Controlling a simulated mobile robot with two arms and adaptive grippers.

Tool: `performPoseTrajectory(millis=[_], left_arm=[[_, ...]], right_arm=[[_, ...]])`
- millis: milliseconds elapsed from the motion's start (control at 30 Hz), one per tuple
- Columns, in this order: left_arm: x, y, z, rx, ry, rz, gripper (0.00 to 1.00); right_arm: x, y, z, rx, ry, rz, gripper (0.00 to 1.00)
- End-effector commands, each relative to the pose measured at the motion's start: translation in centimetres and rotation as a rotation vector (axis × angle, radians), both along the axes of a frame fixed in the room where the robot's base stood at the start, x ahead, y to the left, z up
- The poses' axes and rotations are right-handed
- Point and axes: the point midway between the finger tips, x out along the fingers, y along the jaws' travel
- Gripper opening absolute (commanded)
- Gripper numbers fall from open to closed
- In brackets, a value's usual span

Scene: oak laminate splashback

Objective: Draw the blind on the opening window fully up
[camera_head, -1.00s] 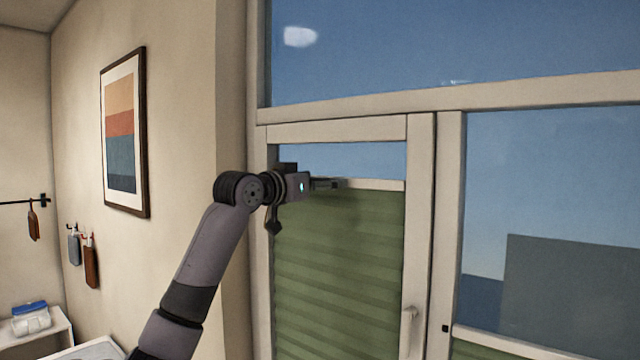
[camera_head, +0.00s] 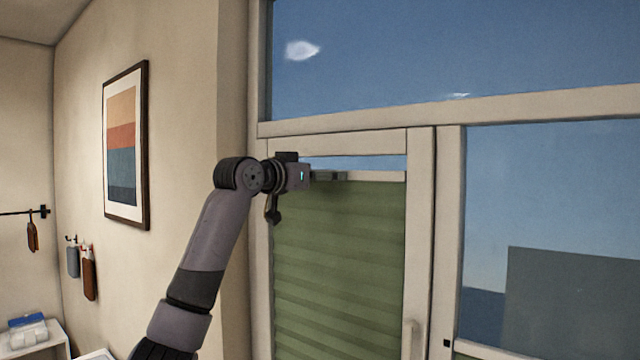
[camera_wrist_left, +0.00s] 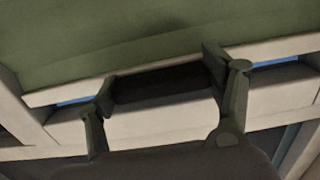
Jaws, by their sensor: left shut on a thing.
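The green pleated blind (camera_head: 340,250) covers most of the opening window, whose pale sash frame (camera_head: 350,142) surrounds it. The blind's pale upper rail (camera_head: 391,176) lies just below the sash top, with a thin strip of sky between them. My left gripper (camera_head: 328,176) is at this rail, left of its middle. In the left wrist view, its two fingers (camera_wrist_left: 162,82) are shut on the ends of a dark grip piece (camera_wrist_left: 160,86) on the rail (camera_wrist_left: 65,95). Green fabric fills the top of that view. The blind's lower end is out of view. My right gripper is not in view.
A window handle (camera_head: 408,338) sits on the sash's right side. A fixed pane (camera_head: 540,190) is to the right. A framed picture (camera_head: 125,147) hangs on the left wall, with hanging items (camera_head: 90,275) below it.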

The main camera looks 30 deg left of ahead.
Motion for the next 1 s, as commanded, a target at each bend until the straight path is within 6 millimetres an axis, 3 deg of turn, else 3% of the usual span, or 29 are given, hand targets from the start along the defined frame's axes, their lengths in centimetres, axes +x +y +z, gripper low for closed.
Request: performPoseTrajectory(millis=[133, 167, 200, 433, 800, 1000], left_arm=[[-0.3, 0.1, 0.9, -0.002, -0.021, 0.002, 0.25], [-0.3, 0.1, 0.9, -0.002, -0.022, 0.002, 0.77], [-0.3, 0.1, 0.9, -0.002, -0.021, 0.002, 0.79], [-0.2, 0.1, 0.6, -0.001, -0.015, 0.001, 0.95], [-0.4, 0.1, 0.5, 0.0, -0.012, 0.0, 0.95], [-2.9, 0.4, 0.4, 0.002, -0.013, 0.002, 0.95]], right_arm=[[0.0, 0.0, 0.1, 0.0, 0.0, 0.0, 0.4], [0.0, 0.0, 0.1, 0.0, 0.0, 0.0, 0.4], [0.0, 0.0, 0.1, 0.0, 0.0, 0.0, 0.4], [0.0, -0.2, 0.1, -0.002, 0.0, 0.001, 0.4], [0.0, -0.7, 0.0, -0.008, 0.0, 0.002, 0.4], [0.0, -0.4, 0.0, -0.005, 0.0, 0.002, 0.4]])
